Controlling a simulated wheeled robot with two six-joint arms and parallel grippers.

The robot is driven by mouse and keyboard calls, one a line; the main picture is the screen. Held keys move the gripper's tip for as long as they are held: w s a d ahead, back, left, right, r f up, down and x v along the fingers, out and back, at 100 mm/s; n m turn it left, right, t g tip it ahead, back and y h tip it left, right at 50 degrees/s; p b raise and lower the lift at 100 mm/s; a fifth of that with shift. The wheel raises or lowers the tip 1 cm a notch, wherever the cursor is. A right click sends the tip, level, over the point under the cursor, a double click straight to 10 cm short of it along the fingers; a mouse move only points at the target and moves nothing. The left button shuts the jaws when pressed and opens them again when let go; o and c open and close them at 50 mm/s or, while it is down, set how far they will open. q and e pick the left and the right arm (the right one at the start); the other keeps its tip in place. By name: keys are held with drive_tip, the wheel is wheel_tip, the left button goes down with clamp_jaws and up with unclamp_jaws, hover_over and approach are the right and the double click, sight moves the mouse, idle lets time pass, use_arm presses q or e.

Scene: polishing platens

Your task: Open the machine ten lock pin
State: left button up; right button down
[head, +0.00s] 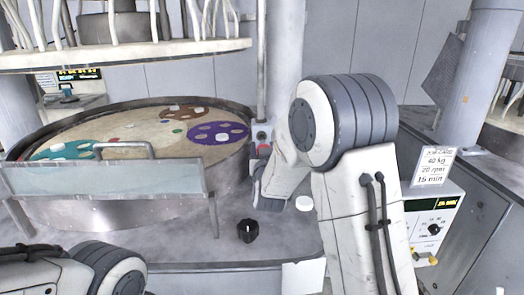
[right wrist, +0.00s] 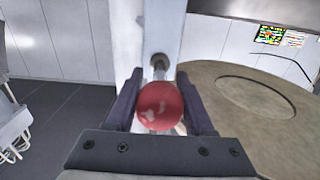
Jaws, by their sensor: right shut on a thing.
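The lock pin's round red knob (right wrist: 160,106) sits between the two dark fingers of my right gripper (right wrist: 161,112) in the right wrist view. The fingers are shut on it. Its metal shaft (right wrist: 159,66) runs into a pale post (right wrist: 155,25) straight ahead. In the head view the red knob (head: 264,149) shows small on the post beside the round machine. My right forearm partly covers this area. My left arm shows at the lower left of the head view, but its gripper is out of frame.
A round platen (head: 130,140) with coloured carriers stands at left behind a clear guard (head: 110,184). An upper plate with hoses hangs above it. A control box (head: 432,215) stands right.

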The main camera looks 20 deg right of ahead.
drive_tip(key=shift+s+f, duration=0.1)
drive_tip(key=shift+c, duration=2.2)
unclamp_jaws()
drive_tip(key=shift+o, duration=0.9)
drive_tip(key=shift+s+a, duration=0.1)
drive_tip(key=shift+s, duration=0.05)
drive_tip(key=b+v, duration=0.2)
drive_tip(key=v, duration=0.8)
drive_tip(key=shift+b, duration=0.3)
drive_tip(key=shift+s, duration=0.15)
